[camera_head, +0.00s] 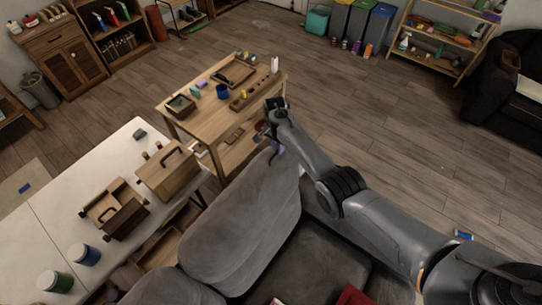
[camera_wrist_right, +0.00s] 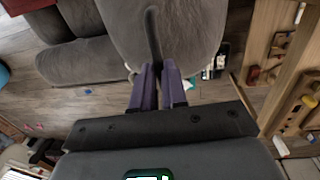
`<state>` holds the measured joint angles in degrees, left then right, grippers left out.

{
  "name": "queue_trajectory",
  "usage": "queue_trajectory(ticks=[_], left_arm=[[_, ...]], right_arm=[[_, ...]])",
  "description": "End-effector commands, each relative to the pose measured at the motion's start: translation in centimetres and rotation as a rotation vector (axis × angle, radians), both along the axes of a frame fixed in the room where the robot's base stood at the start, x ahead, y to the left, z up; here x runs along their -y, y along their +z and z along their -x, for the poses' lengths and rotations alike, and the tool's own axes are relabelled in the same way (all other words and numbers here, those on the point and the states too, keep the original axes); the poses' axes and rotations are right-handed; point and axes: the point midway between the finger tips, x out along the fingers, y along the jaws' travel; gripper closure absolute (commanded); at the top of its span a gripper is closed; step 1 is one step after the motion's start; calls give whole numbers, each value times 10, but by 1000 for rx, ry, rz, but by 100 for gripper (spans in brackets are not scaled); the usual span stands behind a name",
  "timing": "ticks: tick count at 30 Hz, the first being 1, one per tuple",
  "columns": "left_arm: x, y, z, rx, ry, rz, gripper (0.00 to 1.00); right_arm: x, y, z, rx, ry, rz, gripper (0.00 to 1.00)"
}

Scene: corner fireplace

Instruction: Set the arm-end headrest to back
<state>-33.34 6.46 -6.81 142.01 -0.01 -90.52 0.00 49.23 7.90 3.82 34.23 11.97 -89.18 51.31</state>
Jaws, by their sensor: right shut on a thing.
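A grey sofa runs along the bottom middle of the head view. Its tall padded headrest at the far end (camera_head: 245,225) stands upright, and a second grey headrest (camera_head: 172,290) is nearer to me. My right gripper (camera_head: 270,142) is at the top far corner of the far headrest. In the right wrist view the purple fingers (camera_wrist_right: 157,72) are closed at the edge of the grey headrest (camera_wrist_right: 190,25), where a dark strip ends between the fingertips. The exact grip spot is small and partly hidden. My left gripper is in neither view.
A wooden table (camera_head: 172,113) with a tray, a blue cup and small items stands just beyond the headrest. A white table (camera_head: 60,205) with wooden boxes and jars is at the left. Open wood floor (camera_head: 440,150) lies to the right.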

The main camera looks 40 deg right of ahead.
Motion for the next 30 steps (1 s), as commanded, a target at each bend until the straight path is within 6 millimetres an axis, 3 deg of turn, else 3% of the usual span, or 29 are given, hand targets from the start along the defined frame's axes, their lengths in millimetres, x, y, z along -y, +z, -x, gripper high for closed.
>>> queue_trajectory(ticks=[10, 11, 16, 25, 30], left_arm=[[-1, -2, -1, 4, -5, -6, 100], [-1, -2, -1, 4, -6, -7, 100], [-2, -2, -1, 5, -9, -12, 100], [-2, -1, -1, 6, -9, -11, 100], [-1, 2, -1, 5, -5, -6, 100]], right_arm=[[2, -5, -2, 13, -5, 2, 100], [2, -5, -2, 13, -5, 2, 86], [2, -4, -2, 13, -6, 1, 62], [3, -1, -3, 13, -7, 1, 62], [3, 13, -5, 15, -7, 2, 62]])
